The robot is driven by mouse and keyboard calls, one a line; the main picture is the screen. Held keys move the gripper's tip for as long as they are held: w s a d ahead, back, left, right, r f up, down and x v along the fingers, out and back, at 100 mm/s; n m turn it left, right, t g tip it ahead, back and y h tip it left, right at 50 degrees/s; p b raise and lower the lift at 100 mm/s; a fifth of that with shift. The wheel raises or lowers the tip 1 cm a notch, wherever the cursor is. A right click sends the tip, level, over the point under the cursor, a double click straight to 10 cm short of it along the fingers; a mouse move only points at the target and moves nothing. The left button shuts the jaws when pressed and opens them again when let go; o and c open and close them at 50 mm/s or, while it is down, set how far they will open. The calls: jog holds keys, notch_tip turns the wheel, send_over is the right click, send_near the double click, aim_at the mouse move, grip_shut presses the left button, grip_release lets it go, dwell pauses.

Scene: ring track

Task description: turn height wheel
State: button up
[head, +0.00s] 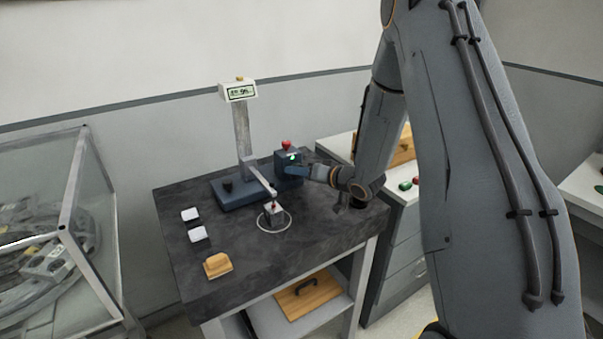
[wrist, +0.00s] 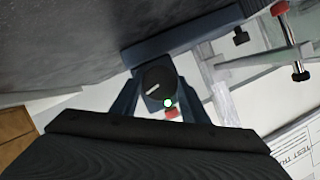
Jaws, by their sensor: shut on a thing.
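A measuring stand with a dark blue base (head: 236,196), a grey column (head: 243,130) and a small display (head: 239,92) stands on the dark table. At its right is a dark box (head: 287,163) with a red button and a green light. The height wheel (wrist: 152,88) looks to be the round black knob with a white mark, seen in the wrist view. My gripper (head: 297,172) reaches the box from the right. In the wrist view my gripper (wrist: 156,94) has its fingers on both sides of the knob, shut on it. In the head view my gripper hides the knob.
A small red-topped piece (head: 274,209) stands in a white ring under the stand's arm. A glass case (head: 50,190) is at the left. White drawers (head: 405,225) stand behind right.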

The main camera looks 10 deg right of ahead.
jog(key=o, duration=1.1)
jog(key=shift+s+d+r, duration=0.2)
jog(key=shift+s+d, duration=0.1)
jog(key=shift+s, duration=0.1)
jog(key=b+v, duration=0.1)
jog(key=v, duration=0.5)
jog(key=shift+s+d+r+b, duration=0.15)
jog(key=shift+s+b, duration=0.15)
jog(key=shift+b, duration=0.05)
